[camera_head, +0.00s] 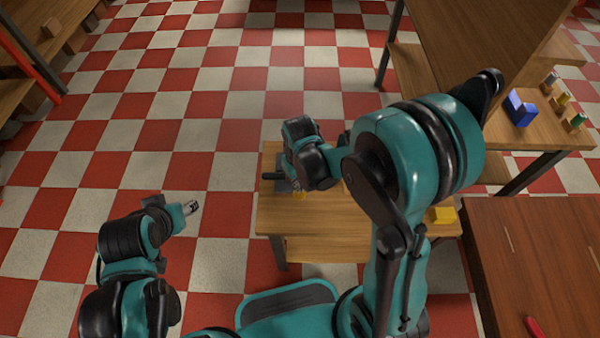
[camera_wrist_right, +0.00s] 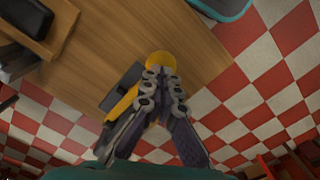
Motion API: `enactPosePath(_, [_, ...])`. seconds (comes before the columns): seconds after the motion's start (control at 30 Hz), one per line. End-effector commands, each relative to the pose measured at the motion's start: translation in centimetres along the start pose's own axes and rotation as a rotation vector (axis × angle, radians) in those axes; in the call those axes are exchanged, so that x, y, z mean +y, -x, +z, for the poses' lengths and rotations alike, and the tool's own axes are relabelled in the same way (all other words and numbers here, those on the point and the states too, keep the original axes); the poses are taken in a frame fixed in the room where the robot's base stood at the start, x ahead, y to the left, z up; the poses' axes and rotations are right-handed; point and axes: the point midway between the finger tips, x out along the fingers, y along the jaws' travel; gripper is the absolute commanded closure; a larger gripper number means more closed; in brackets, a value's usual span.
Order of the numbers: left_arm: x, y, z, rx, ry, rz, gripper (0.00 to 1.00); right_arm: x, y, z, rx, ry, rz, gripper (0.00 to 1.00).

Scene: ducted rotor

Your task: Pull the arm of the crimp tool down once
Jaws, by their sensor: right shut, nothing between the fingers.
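The crimp tool has a dark grey base (camera_wrist_right: 124,82) on the small wooden table and a yellow arm (camera_wrist_right: 121,104). In the head view, its dark base (camera_head: 283,186) is at the table's left end, partly covered by my right wrist. A round yellow end (camera_wrist_right: 160,62) shows just beyond my right fingertips; the fingers hide how it joins the arm. My right gripper (camera_wrist_right: 162,77) is shut and empty, its tips at or very near this yellow end. I cannot tell whether they touch. My left gripper (camera_head: 191,207) is away from the table, at left.
The small wooden table (camera_head: 320,222) also bears a yellow block (camera_head: 442,214) at its right. A brown table (camera_head: 530,250) is at the lower right. The checkered floor at left is clear.

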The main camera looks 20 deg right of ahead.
Motion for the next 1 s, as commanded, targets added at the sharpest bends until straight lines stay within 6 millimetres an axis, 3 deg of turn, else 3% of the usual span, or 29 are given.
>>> enactPosePath(1.0, [0.0, -2.0, 1.4, 0.0, 0.0, 0.0, 0.53, 0.1, -2.6, -0.1, 0.0, 0.0, 0.0, 1.0])
